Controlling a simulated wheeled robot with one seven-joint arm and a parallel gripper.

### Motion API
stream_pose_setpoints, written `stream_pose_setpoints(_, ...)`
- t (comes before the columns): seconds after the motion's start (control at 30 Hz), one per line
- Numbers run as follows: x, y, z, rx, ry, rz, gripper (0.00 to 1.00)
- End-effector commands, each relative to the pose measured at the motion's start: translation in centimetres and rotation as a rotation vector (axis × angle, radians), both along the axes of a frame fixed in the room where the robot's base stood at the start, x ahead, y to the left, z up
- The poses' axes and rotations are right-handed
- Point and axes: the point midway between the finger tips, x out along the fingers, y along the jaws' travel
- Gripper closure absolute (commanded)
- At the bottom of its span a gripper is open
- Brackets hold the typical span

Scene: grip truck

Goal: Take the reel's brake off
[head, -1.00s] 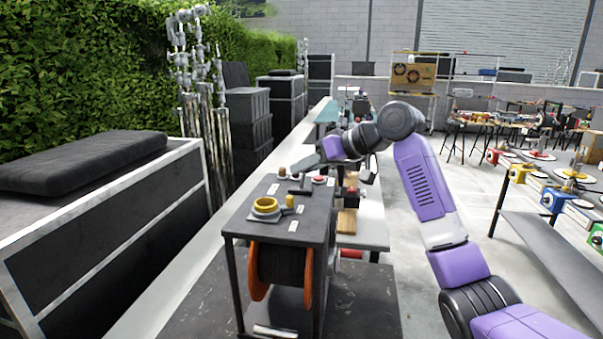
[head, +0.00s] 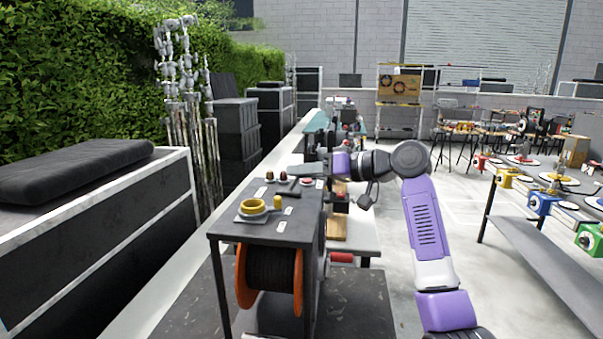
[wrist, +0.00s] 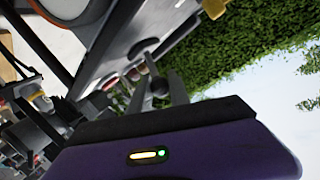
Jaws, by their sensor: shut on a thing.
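The cable reel (head: 297,285), a dark drum with orange flanges, hangs inside a dark stand (head: 225,238) in the head view. In the wrist view a dark lever (wrist: 151,65) ends in a round knob (wrist: 160,86), beside the stand's grey panel (wrist: 125,30). My gripper (wrist: 161,92) has its two fingers closed on this knob. In the head view my gripper (head: 308,171) is at the far right edge of the stand's top. There the fingers and lever are small and dark, so the lever's angle is unclear.
On the stand's top are a yellow ring (head: 252,206), a yellow peg (head: 277,202), small knobs and a red button (head: 307,182). A long bench with more items runs behind it. Black cases stand at left. Floor to the right is open, before a table of colored boxes.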

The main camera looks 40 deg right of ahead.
Motion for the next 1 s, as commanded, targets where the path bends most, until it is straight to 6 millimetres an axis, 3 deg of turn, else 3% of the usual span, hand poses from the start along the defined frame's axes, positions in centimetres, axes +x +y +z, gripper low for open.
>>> stream_pose_setpoints(0.13, -0.1, -0.2, 0.1, 0.001, -0.002, -0.005, 1.0)
stream_pose_setpoints(0.17, -0.1, -0.2, 0.1, 0.001, -0.002, -0.005, 0.71)
stream_pose_setpoints(0.23, 0.0, -0.2, 0.1, 0.001, -0.001, -0.004, 0.58)
stream_pose_setpoints(0.27, 0.0, -0.2, 0.1, 0.001, -0.002, -0.003, 0.55)
stream_pose_setpoints(0.67, -0.6, -0.3, 0.1, 0.0, -0.001, -0.002, 0.55)
stream_pose_setpoints(1.0, -5.5, -2.2, 1.2, 0.0, -0.002, -0.004, 0.55)
